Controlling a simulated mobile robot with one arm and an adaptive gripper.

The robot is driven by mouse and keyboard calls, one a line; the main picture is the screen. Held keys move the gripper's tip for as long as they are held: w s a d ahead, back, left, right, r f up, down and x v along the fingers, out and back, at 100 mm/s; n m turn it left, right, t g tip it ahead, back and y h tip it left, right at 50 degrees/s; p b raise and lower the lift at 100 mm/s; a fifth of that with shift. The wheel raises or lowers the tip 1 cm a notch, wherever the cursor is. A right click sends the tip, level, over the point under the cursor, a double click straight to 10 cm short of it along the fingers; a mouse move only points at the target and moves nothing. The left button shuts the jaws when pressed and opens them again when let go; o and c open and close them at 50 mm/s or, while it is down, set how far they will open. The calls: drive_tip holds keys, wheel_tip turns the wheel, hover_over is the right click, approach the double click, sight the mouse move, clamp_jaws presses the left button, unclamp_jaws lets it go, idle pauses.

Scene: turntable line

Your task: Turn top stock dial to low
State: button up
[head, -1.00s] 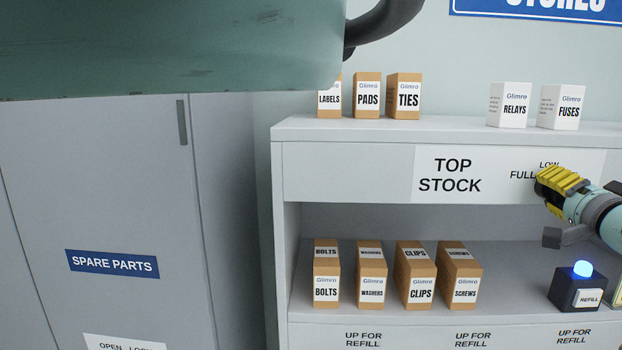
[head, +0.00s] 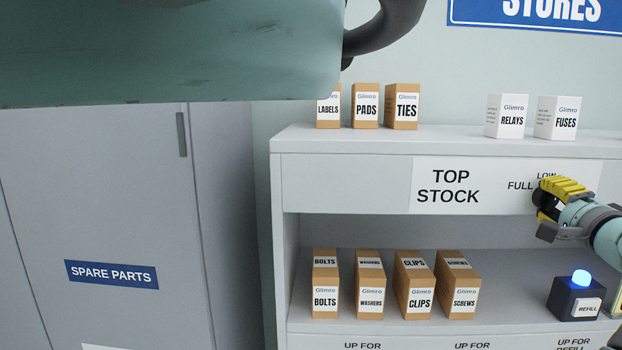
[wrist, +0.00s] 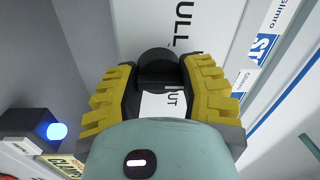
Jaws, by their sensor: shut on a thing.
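The top stock dial (wrist: 158,66) is a round black knob on the white panel, seen between my fingertips in the wrist view. My gripper (wrist: 162,85) has its yellow-ribbed fingers on either side of it, shut on it. In the head view my gripper (head: 546,208) is at the panel's right part and mostly hides the dial. The TOP STOCK label (head: 448,186) is to the left. FULL (head: 519,186) and part of LOW (head: 545,176) show around my gripper. In the wrist view part of OUT shows beside the dial. I cannot tell the dial's setting.
A dark box with a lit blue button (head: 581,279) and a REFILL label stands on the shelf below my gripper. Several brown boxes (head: 415,285) stand on that shelf. More boxes, including RELAYS (head: 508,116) and FUSES (head: 558,118), stand on top. A grey cabinet (head: 110,220) is at left.

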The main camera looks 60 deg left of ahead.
drive_tip(key=shift+f, duration=0.2)
drive_tip(key=o, duration=1.2)
drive_tip(key=shift+r, duration=0.1)
drive_tip(key=shift+d, duration=0.15)
drive_tip(key=v, duration=1.1)
drive_tip(key=shift+s+d, duration=0.25)
drive_tip(key=shift+s, duration=0.1)
